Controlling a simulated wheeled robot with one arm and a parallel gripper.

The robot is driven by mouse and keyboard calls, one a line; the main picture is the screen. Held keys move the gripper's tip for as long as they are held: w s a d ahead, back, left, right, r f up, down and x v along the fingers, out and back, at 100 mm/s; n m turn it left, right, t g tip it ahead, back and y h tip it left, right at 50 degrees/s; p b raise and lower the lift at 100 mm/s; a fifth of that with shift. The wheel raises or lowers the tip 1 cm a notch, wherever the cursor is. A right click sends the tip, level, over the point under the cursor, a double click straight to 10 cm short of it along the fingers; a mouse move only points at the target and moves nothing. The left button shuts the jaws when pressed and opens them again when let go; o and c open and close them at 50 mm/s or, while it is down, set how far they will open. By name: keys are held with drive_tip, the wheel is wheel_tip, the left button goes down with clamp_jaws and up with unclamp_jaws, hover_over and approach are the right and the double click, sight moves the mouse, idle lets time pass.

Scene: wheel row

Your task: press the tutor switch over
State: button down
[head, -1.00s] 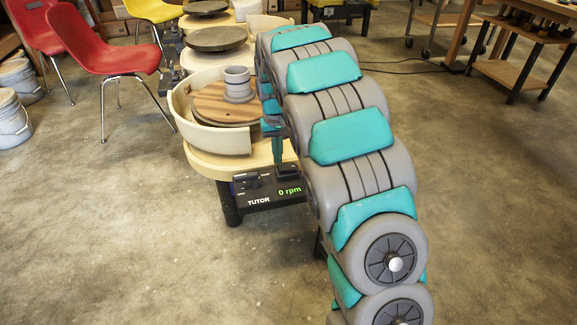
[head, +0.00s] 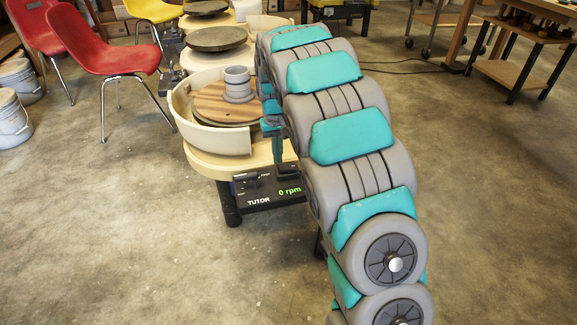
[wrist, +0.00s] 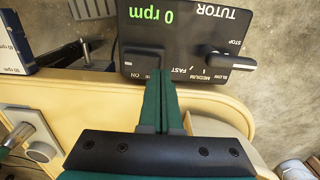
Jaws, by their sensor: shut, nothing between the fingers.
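The black TUTOR control panel (head: 262,196) is on the front edge of the nearest pottery wheel, its display reading 0 rpm. In the wrist view the panel (wrist: 208,48) appears upside down. Its dark switch (wrist: 142,60), with an ON label, is at the lower left of the panel. My gripper (wrist: 163,73) is shut and empty, its green fingertips overlapping the right side of the switch. Whether they touch it I cannot tell. In the head view the fingers (head: 278,150) point down at the panel, partly hidden by my arm.
A speed lever (wrist: 230,59) sits to the right on the panel in the wrist view, its handle by STOP. A cream splash pan (head: 215,135) holds a wooden bat and a grey clay cylinder (head: 238,84). A red chair (head: 105,45) stands left. The floor in front is clear.

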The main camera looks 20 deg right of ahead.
drive_tip(key=shift+f, duration=0.3)
idle(0.4)
drive_tip(key=shift+f, duration=0.3)
drive_tip(key=shift+f, duration=0.6)
drive_tip(key=shift+r, duration=0.25)
drive_tip(key=shift+a, duration=0.1)
